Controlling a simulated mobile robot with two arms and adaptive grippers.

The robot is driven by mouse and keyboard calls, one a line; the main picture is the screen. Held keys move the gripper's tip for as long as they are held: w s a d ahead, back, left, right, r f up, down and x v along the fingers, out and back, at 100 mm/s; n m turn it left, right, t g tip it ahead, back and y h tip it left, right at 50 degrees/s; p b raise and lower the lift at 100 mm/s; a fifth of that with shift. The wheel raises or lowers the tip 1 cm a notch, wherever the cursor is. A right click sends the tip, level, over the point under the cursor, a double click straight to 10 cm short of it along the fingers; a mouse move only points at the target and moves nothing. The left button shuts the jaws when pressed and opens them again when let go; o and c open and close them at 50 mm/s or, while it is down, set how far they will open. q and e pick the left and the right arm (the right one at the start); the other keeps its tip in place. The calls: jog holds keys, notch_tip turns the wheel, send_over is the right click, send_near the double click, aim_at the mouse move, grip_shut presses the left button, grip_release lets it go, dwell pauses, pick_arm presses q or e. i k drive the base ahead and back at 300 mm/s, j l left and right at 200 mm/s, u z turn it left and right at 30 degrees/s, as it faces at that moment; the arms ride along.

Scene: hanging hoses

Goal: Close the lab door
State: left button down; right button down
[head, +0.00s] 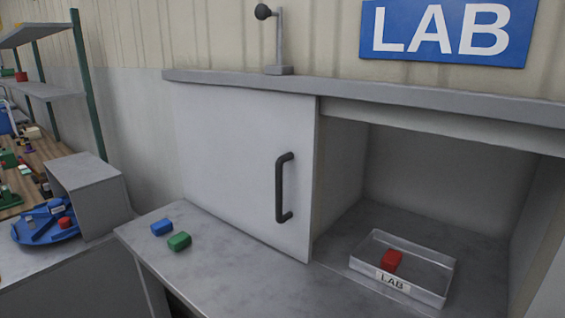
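The lab door (235,165) is a light grey panel with a dark vertical bar handle (281,188) near its right edge. It covers the left part of the cabinet under the blue LAB sign (448,30). The right part of the cabinet is open. Inside the opening stands a clear tray (424,291) labelled LAB with a red block (391,260) in it. Neither of my grippers shows in the head view.
A blue block (161,227) and a green block (179,241) lie on the counter left of the door. A lamp-like stand (279,45) is on the cabinet's top ledge (400,100). At far left are shelves (42,90), a grey box (92,190) and a blue round tray (40,232).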

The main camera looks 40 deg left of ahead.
aim_at(248, 157)
jog(key=u, duration=1.55)
